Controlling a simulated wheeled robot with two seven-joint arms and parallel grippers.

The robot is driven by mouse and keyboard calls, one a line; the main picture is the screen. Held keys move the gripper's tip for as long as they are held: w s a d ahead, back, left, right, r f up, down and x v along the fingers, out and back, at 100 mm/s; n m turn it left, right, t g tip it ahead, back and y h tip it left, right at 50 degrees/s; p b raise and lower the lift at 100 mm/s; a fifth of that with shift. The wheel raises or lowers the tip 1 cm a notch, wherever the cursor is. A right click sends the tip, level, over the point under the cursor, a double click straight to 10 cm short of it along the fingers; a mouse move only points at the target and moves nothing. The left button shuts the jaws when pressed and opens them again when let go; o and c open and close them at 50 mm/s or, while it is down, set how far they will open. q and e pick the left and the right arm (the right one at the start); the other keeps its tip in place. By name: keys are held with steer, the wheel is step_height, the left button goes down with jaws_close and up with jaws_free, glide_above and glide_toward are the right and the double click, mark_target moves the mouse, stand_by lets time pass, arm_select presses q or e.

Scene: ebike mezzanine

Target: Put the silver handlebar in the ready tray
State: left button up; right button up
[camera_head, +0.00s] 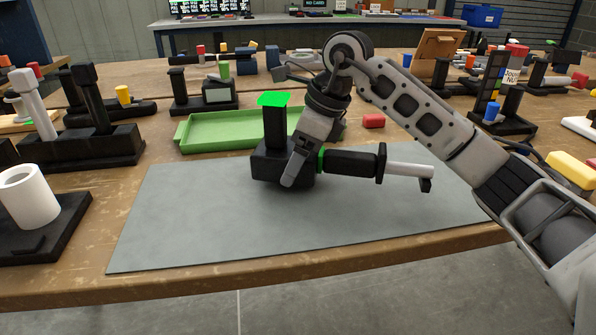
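The silver handlebar (408,170) lies level above the grey mat, with a silver bar at its right end, a black grip (350,162) and a green ring at its left end. A black block with an upright post and bright green top (274,98) stands at that left end. My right gripper (296,168) points down in front of the block, beside the green ring. Its fingers overlap the block, so I cannot tell whether they are closed on anything. The green tray (215,143), which looks like the ready tray, lies behind the mat; its visible floor is empty. My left gripper is not in view.
The grey mat (190,220) is clear at its left and front. A white cylinder (30,195) on a black base stands at left. Black stands and small coloured parts crowd the table's back and right. A red block (374,121) lies behind the mat. My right arm crosses the right side.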

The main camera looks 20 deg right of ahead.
steer(key=shift+f+b, duration=0.3)
steer(key=shift+f, duration=0.55)
steer(key=shift+r, duration=0.15)
steer(key=o, duration=1.1)
steer(key=shift+f, duration=0.3)
steer(key=o, duration=0.4)
steer(key=shift+r, duration=0.1)
